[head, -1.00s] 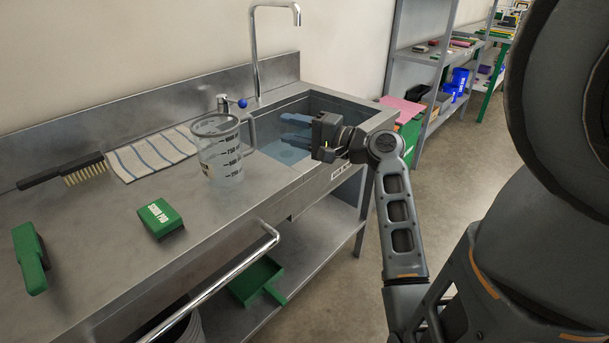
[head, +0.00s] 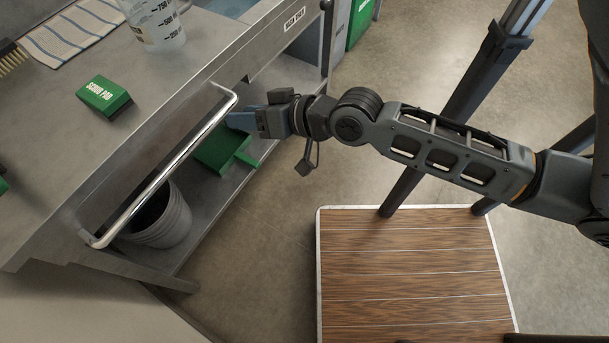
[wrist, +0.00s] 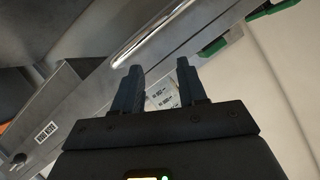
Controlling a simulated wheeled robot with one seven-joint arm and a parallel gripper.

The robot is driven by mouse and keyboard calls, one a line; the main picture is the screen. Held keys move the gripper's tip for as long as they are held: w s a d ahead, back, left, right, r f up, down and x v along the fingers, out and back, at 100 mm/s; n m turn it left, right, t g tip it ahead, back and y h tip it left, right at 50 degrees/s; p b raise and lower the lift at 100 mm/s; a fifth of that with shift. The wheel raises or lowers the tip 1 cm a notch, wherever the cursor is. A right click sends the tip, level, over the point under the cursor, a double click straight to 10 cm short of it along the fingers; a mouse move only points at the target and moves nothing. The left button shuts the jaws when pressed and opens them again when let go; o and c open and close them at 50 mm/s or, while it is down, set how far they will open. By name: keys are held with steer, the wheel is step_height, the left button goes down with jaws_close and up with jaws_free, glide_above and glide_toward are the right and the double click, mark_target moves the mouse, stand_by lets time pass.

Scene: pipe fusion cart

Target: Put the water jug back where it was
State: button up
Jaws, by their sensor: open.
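The water jug (head: 158,22) is a clear measuring jug with dark markings. It stands on the steel counter near its front edge, and its top is cut off by the head view's upper edge. My gripper (head: 240,121) is in front of the counter, below and to the right of the jug, near the towel rail. In the wrist view its two fingers (wrist: 157,90) are apart with nothing held between them.
A chrome rail (head: 168,172) runs along the counter front, close to my gripper. A bucket (head: 160,218) and a green dustpan (head: 222,152) are on the lower shelf.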

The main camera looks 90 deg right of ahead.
steer(key=s+a+r+n+t+y, duration=0.1)
steer(key=s+a+r+n+y, duration=0.1)
steer(key=s+a+n, duration=0.3)
steer(key=s+a+r+n+t+y, duration=0.1)
steer(key=s+a+r+n, duration=0.4)
steer(key=a, duration=0.8)
steer(key=shift+s+r+y, duration=0.15)
steer(key=shift+r+y, duration=0.05)
steer(key=shift+y, duration=0.5)
steer(key=shift+d, duration=0.15)
